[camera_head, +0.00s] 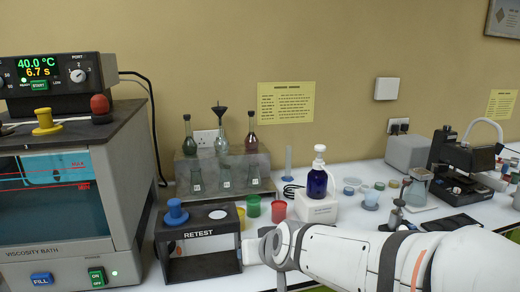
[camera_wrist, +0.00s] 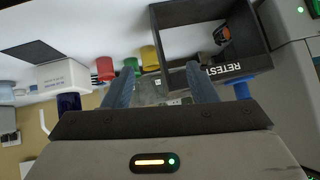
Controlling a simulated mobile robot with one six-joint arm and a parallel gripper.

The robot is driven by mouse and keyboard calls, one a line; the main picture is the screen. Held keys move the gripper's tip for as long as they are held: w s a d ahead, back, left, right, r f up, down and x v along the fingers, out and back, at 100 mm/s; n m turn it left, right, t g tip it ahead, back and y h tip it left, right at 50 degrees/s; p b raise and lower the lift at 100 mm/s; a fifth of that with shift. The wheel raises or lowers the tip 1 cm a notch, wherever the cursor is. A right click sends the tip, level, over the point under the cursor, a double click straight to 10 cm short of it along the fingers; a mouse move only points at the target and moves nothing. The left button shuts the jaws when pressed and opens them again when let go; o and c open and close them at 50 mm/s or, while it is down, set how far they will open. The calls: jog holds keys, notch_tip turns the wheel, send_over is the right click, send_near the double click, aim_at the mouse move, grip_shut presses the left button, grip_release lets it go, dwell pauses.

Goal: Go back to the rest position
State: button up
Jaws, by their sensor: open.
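My gripper (camera_wrist: 160,78) shows in the wrist view with its two blue-grey fingers spread apart and nothing held between them. My white arm (camera_head: 370,258) reaches in from the lower right of the head view, and its end is beside the RETEST rack (camera_head: 203,265). The fingers are not clearly visible in the head view. In the wrist view, which is upside down, the RETEST rack (camera_wrist: 238,74) lies just right of the fingers. A dark item with an orange part (camera_wrist: 222,37) is inside the rack.
The viscosity bath (camera_head: 128,170) stands at left, with a yellow plug (camera_head: 45,123) and red plug (camera_head: 100,105) on top. A blue plug (camera_head: 176,213) tops the rack. Green (camera_head: 253,206) and red (camera_head: 279,211) cups and a blue bottle (camera_head: 318,180) stand behind the arm.

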jog(key=s+d+f+m+g+h, duration=0.2)
jog(key=s+d+g, duration=0.4)
jog(key=s+d, duration=0.9)
jog(key=shift+d+f+m+h+p, duration=0.3)
jog(key=shift+f+h+p, duration=0.1)
jog(key=shift+f+h, duration=0.5)
jog(key=shift+r, duration=0.1)
